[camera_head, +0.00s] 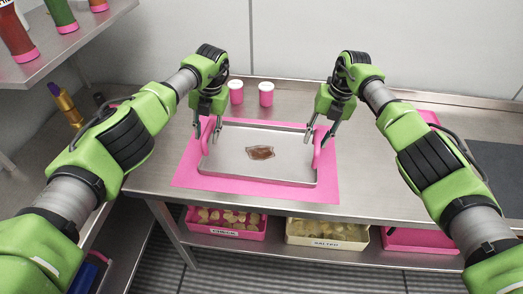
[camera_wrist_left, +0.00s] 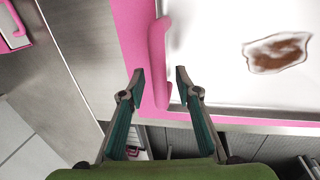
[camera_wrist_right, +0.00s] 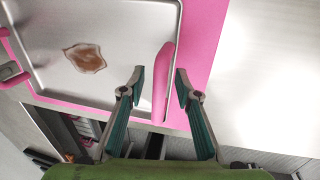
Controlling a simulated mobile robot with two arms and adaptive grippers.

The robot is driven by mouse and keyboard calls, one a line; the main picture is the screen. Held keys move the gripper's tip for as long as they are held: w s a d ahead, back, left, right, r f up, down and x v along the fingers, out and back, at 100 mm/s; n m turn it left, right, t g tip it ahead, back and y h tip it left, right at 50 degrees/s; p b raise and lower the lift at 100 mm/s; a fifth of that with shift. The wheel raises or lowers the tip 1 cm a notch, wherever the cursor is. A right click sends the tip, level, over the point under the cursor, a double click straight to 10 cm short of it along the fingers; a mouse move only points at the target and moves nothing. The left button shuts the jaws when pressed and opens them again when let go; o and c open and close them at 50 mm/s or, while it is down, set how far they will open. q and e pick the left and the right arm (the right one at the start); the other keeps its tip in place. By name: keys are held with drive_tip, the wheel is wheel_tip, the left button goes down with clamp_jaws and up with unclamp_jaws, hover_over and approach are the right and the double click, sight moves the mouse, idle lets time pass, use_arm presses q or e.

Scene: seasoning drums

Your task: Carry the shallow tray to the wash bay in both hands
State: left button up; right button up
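The shallow metal tray (camera_head: 228,164) lies flat on a pink mat (camera_head: 258,194) on the steel table. A brown stain (camera_head: 260,152) marks its floor. It has a pink handle at each short end: the left handle (camera_wrist_left: 159,62) and the right handle (camera_wrist_right: 164,82). My left gripper (camera_wrist_left: 160,76) is open, its fingertips on either side of the left handle's line and apart from it. My right gripper (camera_wrist_right: 160,76) is open, its fingertips on either side of the right handle. Whether any fingertip touches a handle I cannot tell. I see no wash bay I can identify.
Two pink jars with white lids (camera_head: 236,93) (camera_head: 266,95) stand behind the tray. Bins of food, one pink (camera_head: 226,232) and one cream (camera_head: 327,243), sit on the shelf below. Bottles stand on a shelf (camera_head: 75,40) at upper left. A dark panel (camera_head: 497,165) lies at right.

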use_arm(q)
clamp_jaws()
use_arm(e)
clamp_jaws()
use_arm(q)
drive_tip(key=shift+w+r, duration=0.1)
drive_tip(key=shift+r, duration=0.1)
use_arm(e)
drive_tip(key=shift+w+r, duration=0.15)
